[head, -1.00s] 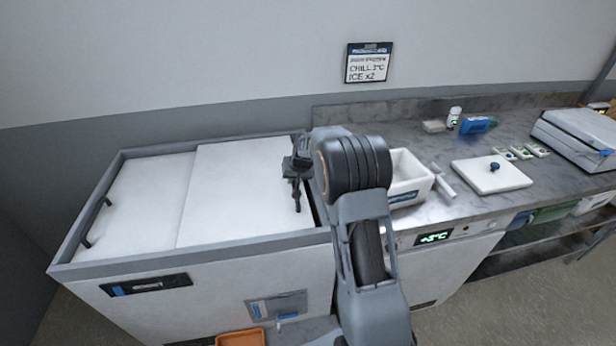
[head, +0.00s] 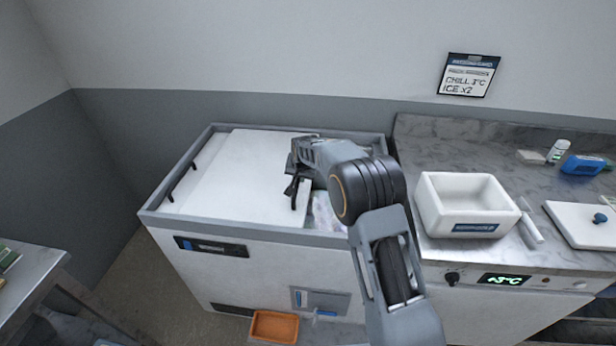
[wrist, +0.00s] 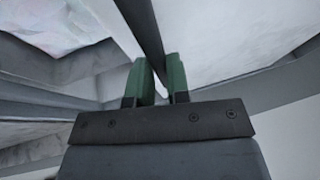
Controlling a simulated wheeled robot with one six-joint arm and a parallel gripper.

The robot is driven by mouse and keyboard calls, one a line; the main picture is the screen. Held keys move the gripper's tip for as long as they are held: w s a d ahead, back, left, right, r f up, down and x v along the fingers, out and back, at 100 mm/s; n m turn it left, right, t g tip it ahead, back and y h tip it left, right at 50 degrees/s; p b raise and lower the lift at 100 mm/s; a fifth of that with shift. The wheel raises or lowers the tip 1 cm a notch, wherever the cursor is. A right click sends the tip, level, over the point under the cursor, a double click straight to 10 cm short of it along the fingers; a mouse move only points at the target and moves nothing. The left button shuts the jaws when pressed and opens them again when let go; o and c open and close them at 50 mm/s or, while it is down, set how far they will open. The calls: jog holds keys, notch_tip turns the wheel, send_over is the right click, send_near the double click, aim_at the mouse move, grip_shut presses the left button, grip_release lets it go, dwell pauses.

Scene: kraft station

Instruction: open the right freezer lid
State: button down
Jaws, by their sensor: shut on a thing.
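The right freezer lid (head: 262,185) is a white sliding panel on the chest freezer (head: 250,265). It lies over most of the left lid (head: 192,197), whose edge with a dark handle shows at the far left. A gap at the freezer's right end shows pale, frosty contents (head: 326,212), also seen at upper left in the wrist view (wrist: 55,22). My gripper (head: 297,187) is at the right lid's right edge. In the wrist view its green fingertips (wrist: 160,80) are shut on the dark handle bar (wrist: 146,32). My arm hides the rear of the gap.
A white bin (head: 467,207) stands on the marble counter (head: 420,150) right of the freezer. A white board (head: 580,225) and a blue item (head: 583,165) lie further right. An orange tray (head: 274,326) is low at the freezer's front. A grey table (head: 35,290) is at left.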

jog(key=shift+a, duration=0.1)
jog(key=c, duration=1.1)
grip_release()
jog(key=shift+r, duration=0.1)
jog(key=b+v, duration=0.2)
jog(key=v, duration=1.1)
jog(key=shift+s+r, duration=0.2)
jog(key=shift+r, duration=0.05)
